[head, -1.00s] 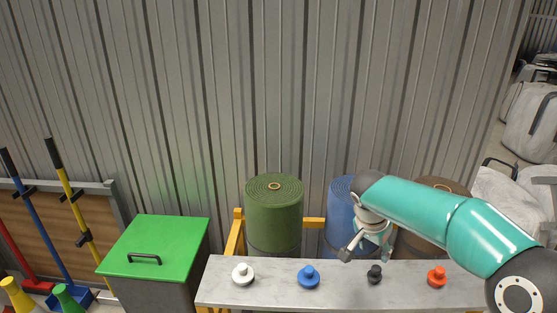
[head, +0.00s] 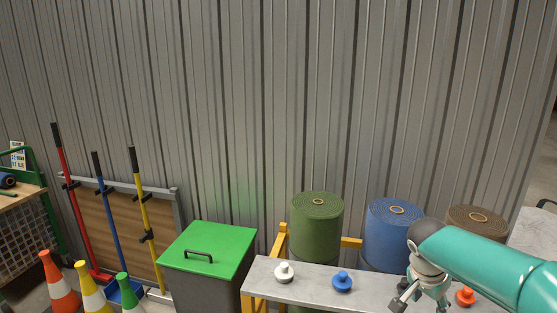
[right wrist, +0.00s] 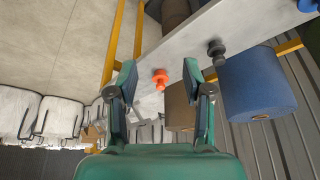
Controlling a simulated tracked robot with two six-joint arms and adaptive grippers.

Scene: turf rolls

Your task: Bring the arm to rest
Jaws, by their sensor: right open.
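My right arm comes in from the lower right of the head view. Its gripper (head: 420,302) is low in front of the grey shelf (head: 263,277), between the blue knob (head: 342,282) and the orange knob (head: 465,296). In the right wrist view the two fingers of this gripper (right wrist: 160,74) stand wide apart with nothing held. The orange knob (right wrist: 160,79) shows in the gap, beyond the fingers and apart from them. The black knob (right wrist: 216,49) shows right of the fingers; the gripper hides it in the head view. My left gripper is in neither view.
Behind the shelf stand a green turf roll (head: 317,230), a blue roll (head: 396,236) and a brown roll (head: 478,221). A white knob (head: 284,272) is on the shelf. A green-lidded bin (head: 215,243), cones (head: 60,285) and long-handled tools (head: 147,220) are left.

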